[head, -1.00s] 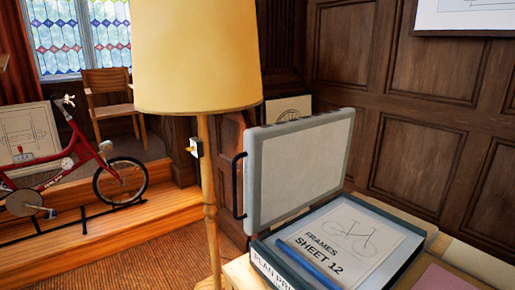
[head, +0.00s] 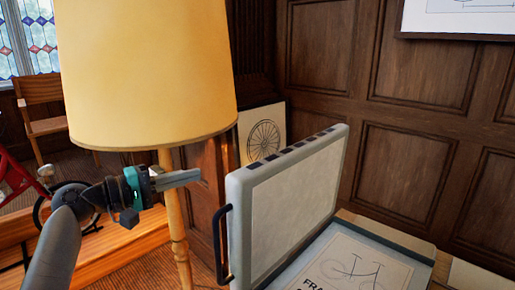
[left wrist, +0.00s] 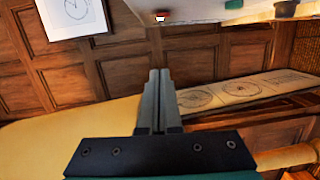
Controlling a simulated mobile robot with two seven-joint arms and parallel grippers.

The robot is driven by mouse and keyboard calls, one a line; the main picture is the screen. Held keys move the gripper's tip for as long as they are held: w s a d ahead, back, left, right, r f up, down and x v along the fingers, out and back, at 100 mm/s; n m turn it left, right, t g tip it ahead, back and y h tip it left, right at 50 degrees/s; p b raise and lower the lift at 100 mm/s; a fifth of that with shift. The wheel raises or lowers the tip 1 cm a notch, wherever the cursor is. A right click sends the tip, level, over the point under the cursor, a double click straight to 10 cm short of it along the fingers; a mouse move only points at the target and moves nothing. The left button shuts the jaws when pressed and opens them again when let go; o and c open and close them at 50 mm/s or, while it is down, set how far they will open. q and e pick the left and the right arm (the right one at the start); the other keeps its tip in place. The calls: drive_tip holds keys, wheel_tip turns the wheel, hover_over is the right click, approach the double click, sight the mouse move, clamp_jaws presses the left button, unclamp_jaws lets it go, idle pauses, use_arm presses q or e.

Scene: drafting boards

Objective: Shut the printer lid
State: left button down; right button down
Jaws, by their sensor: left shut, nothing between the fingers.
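The printer lid (head: 292,208) is a pale grey panel with a rounded frame, standing raised and open in the head view. Its black handle (head: 222,245) is on the lid's left edge. The printer body (head: 400,247) is at the lower right, partly cut off by the frame, with a bicycle drawing sheet (head: 352,268) on its bed. My left gripper (head: 200,176) is shut and empty, left of the lid and above the handle, with a gap to the lid. Its closed fingers show in the left wrist view (left wrist: 158,75). My right gripper is not in view.
A floor lamp with a yellow shade (head: 148,75) and wooden pole (head: 177,235) stands close to my left gripper. A wheel picture (head: 262,135) leans behind the lid. A red bicycle (head: 15,175) and chair (head: 45,115) are at the left.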

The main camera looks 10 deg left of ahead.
use_arm(q)
drive_tip(key=w+d+r+m+h+p, duration=0.1)
drive_tip(key=w+d+r, duration=0.2)
drive_tip(key=d, duration=0.9)
drive_tip(key=shift+r, duration=0.3)
drive_tip(key=shift+w+g, duration=0.1)
drive_tip(key=shift+g, duration=0.2)
drive_tip(key=shift+d+p, duration=0.1)
drive_tip(key=shift+p, duration=0.2)
